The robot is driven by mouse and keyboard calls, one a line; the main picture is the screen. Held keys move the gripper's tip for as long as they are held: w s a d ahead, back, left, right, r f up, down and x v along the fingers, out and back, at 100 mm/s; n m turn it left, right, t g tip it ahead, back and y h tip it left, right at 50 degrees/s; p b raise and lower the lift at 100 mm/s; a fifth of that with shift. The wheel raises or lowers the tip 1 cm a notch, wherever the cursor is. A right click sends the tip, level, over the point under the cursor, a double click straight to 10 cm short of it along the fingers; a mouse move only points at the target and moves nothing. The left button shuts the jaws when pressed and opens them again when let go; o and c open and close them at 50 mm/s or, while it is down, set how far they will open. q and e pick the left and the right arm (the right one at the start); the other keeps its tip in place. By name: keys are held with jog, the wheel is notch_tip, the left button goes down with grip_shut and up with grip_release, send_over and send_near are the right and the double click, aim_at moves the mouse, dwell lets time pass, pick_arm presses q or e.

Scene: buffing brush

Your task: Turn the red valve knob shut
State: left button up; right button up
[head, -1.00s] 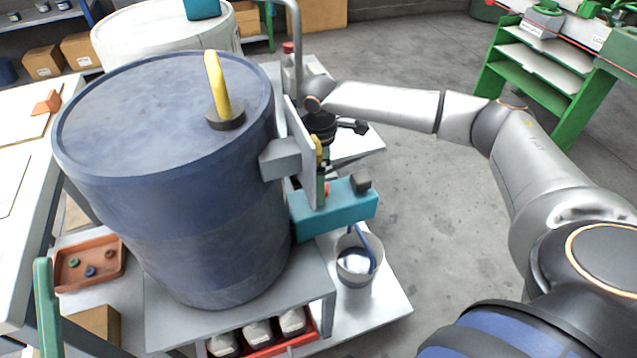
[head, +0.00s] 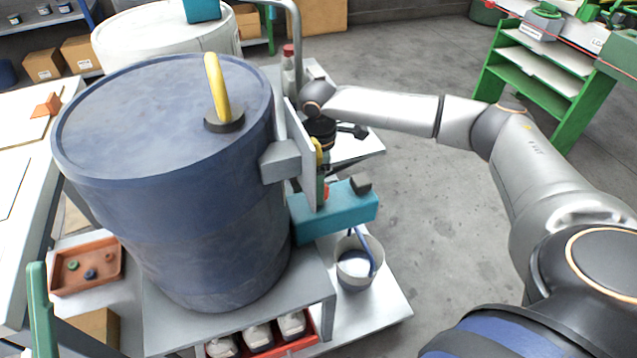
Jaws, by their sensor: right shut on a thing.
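The red valve knob (head: 326,191) shows only as a small red patch beside the upright grey plate, just above the teal box. The rest of it is hidden by the plate and by my gripper. My right arm reaches in from the right, and its dark gripper (head: 323,168) points down along the plate to the knob. The right gripper is shut on the knob; its fingertips are mostly hidden. How far the knob is turned cannot be seen. My left gripper is not in view.
A large blue drum (head: 170,190) with a yellow handle (head: 217,85) stands left of the plate. A teal box (head: 340,213) sits below the gripper, above a bucket (head: 354,272). A green shelf (head: 540,85) stands at the back right. The floor between is clear.

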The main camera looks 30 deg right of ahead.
jog(key=c, duration=0.3)
jog(key=shift+c, duration=0.2)
